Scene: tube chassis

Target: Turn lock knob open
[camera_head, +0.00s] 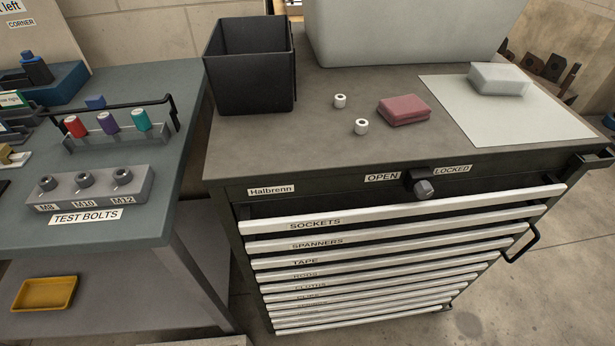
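The lock knob (424,188) is a small dark grey round knob on the upper front edge of the black tool cabinet (330,204). It sits between an OPEN label (382,177) on its left and a LOCKED label (452,169) on its right. A dark tab (425,174) shows just above the knob, and I cannot tell clearly which label the knob points to. Nothing touches the knob. My gripper is not in view.
Several white-fronted drawers (315,224) sit below the knob, apparently shut. A black bin (250,75), two white rings, a red block (404,110) and a white sheet (520,115) lie on top.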

